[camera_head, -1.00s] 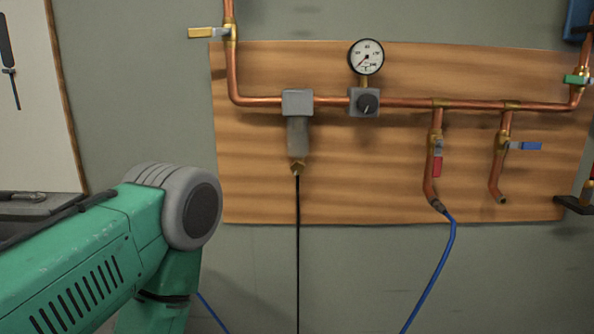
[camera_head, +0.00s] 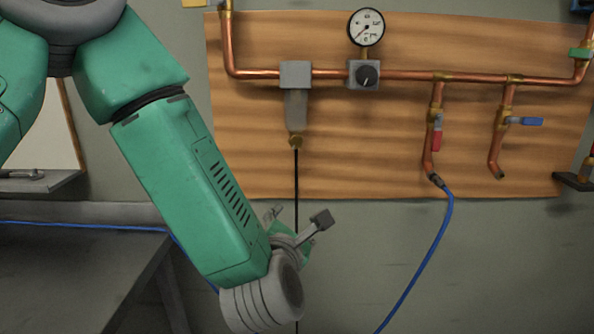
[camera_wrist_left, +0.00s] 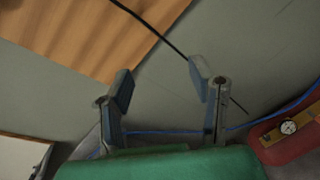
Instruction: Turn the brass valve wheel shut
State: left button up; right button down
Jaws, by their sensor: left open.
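A small brass fitting (camera_head: 295,141) sits under the grey filter body (camera_head: 296,108) on the wooden board; it is too small to tell whether it is the valve wheel. No other clear brass wheel shows. My left gripper (camera_head: 297,216) is open below that fitting in the head view, beside the black hose (camera_head: 297,175). In the left wrist view its two fingers (camera_wrist_left: 160,82) are spread with nothing between the pads, and the black hose (camera_wrist_left: 150,28) passes beyond them. My right gripper is not in view.
Copper pipe (camera_head: 410,76) crosses the board with a gauge (camera_head: 366,27), a red-handled valve (camera_head: 436,134) and a blue-handled valve (camera_head: 526,121). A blue hose (camera_head: 427,246) hangs down. A grey table (camera_head: 80,275) stands at lower left. A red object (camera_wrist_left: 285,140) shows in the wrist view.

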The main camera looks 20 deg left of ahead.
aim_at(296, 145)
pick_arm(q)
notch_tip(296, 145, up, 11)
jog(key=n+t+y, duration=0.2)
jog(key=n+y, duration=0.1)
jog(key=n, duration=0.5)
jog(key=x, duration=0.4)
jog(key=p+x, duration=0.1)
jog(key=x, duration=0.4)
jog(key=p+x, duration=0.1)
jog(key=x, duration=0.4)
jog(key=shift+w+d+f, duration=0.1)
jog(key=shift+d+f, duration=0.3)
jog(key=c, duration=1.1)
